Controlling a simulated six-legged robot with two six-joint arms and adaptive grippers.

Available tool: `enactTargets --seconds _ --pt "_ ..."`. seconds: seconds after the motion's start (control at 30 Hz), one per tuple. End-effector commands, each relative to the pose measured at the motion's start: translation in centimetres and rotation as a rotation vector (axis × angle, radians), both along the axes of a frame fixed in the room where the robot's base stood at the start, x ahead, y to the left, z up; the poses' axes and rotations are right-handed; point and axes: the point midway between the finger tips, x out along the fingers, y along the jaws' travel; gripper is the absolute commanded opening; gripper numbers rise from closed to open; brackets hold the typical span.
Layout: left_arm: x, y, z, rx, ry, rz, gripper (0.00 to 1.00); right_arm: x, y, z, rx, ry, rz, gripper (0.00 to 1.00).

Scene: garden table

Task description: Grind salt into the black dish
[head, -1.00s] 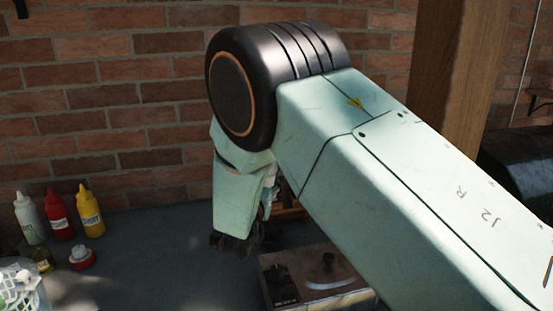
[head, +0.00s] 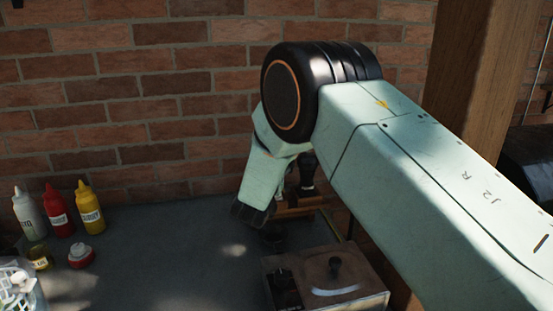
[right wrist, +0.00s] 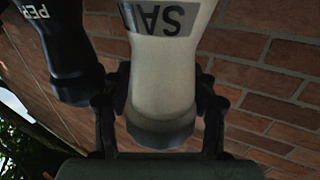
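The cream salt mill (right wrist: 160,70), with a dark cap and an upside-down label starting "SA", fills the middle of the right wrist view. My right gripper (right wrist: 163,88) has one finger on each side of it, close to its sides; I cannot tell whether they press on it. A black mill (right wrist: 68,50) labelled "PE" is beside it on the left. In the head view my right gripper (head: 252,214) is low over the table, left of a dark mill (head: 306,172); my arm hides the salt mill. My left gripper is out of view.
White, red (head: 58,212) and yellow bottles stand at the left with a small red-and-white container (head: 81,256). A metal box with a knob (head: 335,275) sits at the front centre. A brick wall (head: 160,90) closes the back. The table's middle-left (head: 170,250) is clear.

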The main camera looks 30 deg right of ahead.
Motion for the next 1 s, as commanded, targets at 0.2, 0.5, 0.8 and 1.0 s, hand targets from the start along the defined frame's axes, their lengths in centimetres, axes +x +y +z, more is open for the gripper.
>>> enactTargets --seconds 0.2,0.5,0.8,1.0 --pt "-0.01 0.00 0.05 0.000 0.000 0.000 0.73 0.59 -0.54 0.00 -0.002 0.001 0.001 0.58" --pt "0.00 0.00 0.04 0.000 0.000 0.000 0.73 0.71 -0.62 0.00 -0.001 0.000 0.000 0.46" --pt "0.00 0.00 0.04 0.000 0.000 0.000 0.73 0.67 -0.60 -0.01 -0.002 0.001 0.000 0.21" --pt "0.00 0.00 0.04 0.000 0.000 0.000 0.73 0.71 -0.56 0.04 -0.002 -0.001 0.001 0.08"
